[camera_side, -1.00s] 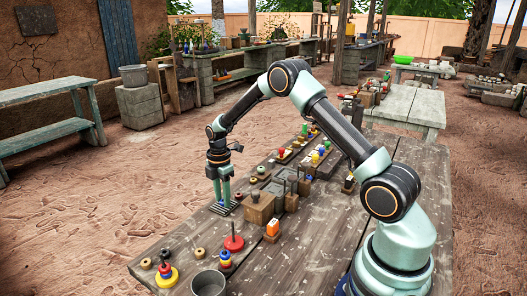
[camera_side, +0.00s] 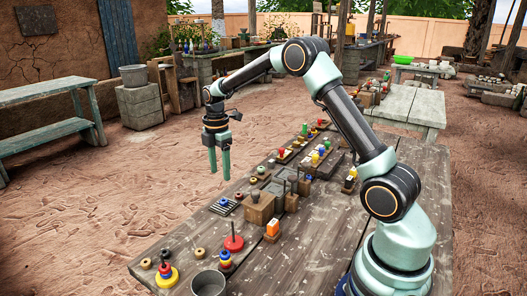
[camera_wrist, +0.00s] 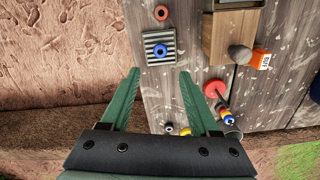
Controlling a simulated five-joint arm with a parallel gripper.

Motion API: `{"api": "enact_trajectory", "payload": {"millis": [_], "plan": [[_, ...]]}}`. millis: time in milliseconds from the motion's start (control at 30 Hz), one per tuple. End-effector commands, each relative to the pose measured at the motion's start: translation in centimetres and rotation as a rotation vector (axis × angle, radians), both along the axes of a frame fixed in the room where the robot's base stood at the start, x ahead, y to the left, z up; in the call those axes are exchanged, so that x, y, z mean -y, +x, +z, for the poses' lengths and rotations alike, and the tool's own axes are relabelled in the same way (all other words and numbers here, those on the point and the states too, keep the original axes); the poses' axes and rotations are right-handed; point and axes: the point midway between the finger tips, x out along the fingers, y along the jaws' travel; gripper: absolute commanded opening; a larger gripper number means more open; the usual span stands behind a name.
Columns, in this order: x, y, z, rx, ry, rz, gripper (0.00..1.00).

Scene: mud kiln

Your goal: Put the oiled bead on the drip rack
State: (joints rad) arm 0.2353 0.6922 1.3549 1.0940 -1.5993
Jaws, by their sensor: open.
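The drip rack (camera_side: 215,207) is a small dark slatted plate near the table's left edge; in the wrist view it is a grey striped square (camera_wrist: 150,38). A blue bead (camera_wrist: 160,50) lies flat on the slats, showing an orange-brown centre; it is small in the side view (camera_side: 224,202). I take it for the oiled bead, though oil cannot be made out. My gripper (camera_side: 220,179) is above the rack, fingers apart and pointing down. In the wrist view nothing is between the fingers (camera_wrist: 158,75), and the bead is clear of them.
A wooden box (camera_side: 260,208) stands right of the rack. An orange block (camera_side: 272,228), a red disc with a peg (camera_side: 234,243), stacked rings (camera_side: 165,275) and a grey pot (camera_side: 208,284) are toward the front. A red ring (camera_wrist: 161,13) lies close to the rack.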

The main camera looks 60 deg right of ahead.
Motion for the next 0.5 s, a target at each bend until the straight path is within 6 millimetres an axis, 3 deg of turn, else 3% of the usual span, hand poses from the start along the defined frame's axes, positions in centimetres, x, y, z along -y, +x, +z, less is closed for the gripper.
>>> {"api": "enact_trajectory", "payload": {"millis": [267, 500], "plan": [[-0.2, -0.2, 2.6, 0.007, -0.001, -0.015, 0.62], [-2.8, -2.6, 7.8, 0.096, -0.007, -0.24, 0.62]]}}
